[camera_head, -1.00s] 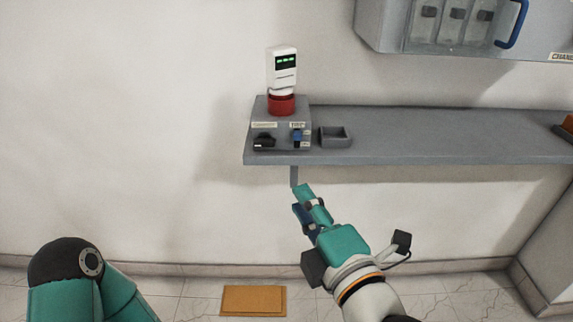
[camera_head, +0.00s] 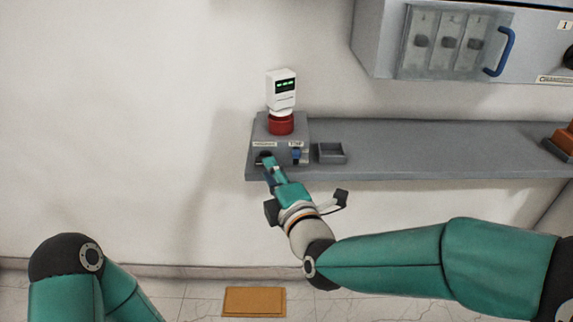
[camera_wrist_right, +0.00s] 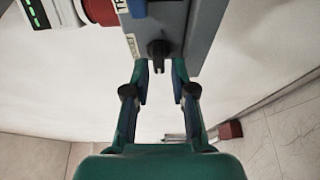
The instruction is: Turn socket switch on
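The grey socket box (camera_head: 287,130) sits at the left end of the shelf, with a red base and a white device with a green-lit display on top. Its black switch (camera_head: 263,155) is at the left of the front face, partly hidden by my right gripper. The switch also shows in the right wrist view (camera_wrist_right: 158,52), sticking out from the box face. My right gripper (camera_wrist_right: 159,78) is open, with its fingertips apart on either side of the switch's line. I cannot tell whether they touch it. My left gripper is out of view.
A blue switch (camera_head: 296,155) is just right of the black one. A small grey tray (camera_head: 331,153) stands on the grey shelf (camera_head: 430,150). A grey cabinet with a blue handle (camera_head: 506,52) hangs at upper right. A brown mat (camera_head: 254,301) lies on the floor.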

